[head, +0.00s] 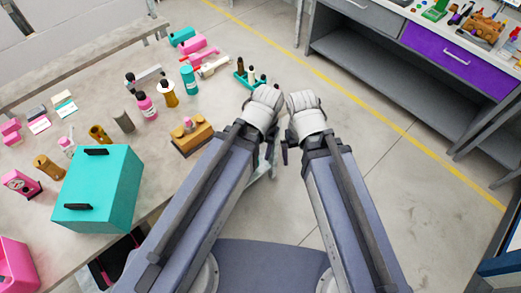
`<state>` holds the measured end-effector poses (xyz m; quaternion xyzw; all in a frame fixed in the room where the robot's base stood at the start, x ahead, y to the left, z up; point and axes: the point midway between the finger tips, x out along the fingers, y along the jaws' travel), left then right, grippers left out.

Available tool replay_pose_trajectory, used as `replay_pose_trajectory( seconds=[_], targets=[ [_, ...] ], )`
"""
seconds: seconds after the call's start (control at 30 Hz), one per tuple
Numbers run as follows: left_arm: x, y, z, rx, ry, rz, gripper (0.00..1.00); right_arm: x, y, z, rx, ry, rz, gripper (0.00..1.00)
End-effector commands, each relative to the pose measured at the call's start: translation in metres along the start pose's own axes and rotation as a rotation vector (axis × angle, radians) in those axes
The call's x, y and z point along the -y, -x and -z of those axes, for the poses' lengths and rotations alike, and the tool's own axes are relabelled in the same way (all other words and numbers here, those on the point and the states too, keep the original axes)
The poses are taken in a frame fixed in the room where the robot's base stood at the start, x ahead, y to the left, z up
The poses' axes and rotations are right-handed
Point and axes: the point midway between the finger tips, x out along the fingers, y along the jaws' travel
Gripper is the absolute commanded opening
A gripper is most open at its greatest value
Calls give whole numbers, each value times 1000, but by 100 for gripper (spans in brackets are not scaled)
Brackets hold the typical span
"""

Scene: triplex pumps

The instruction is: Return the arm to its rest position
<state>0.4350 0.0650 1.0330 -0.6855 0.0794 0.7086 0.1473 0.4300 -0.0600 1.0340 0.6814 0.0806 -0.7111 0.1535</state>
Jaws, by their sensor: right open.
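My two arms reach forward side by side from the bottom of the head view. Both are bent at their white joints, the left one (264,107) and the right one (305,115). Part of my right gripper (285,152) shows as a small dark piece below the right joint; it is open and I see nothing held in it. My left gripper is mostly hidden behind its own arm near the table's edge, and I cannot make out its fingers.
A grey table (100,68) at the left carries a teal box (108,190) with black handles, several bottles, and a brown block (193,137). A workbench with a purple drawer (462,52) stands at the upper right. The floor (400,180) right of my arms is clear.

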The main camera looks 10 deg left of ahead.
Motion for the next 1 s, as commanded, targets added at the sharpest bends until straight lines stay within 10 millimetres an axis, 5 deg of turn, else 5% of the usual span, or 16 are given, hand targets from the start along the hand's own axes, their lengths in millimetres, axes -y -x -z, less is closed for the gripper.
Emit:
replay_pose_trajectory(
  seconds=[0.4, 0.67, 1.0],
  targets=[
    [-7, -1, -3, 11, -11, 7, 59, 0, -2, 0, 0, 0, 0, 100],
    [-10, -35, -2, 10, -10, 7, 59, 3, -36, 2, 0, -1, 0, 100],
    [-10, -32, -2, 10, -9, 7, 53, 3, -32, 2, 0, -1, 0, 94]
  ],
)
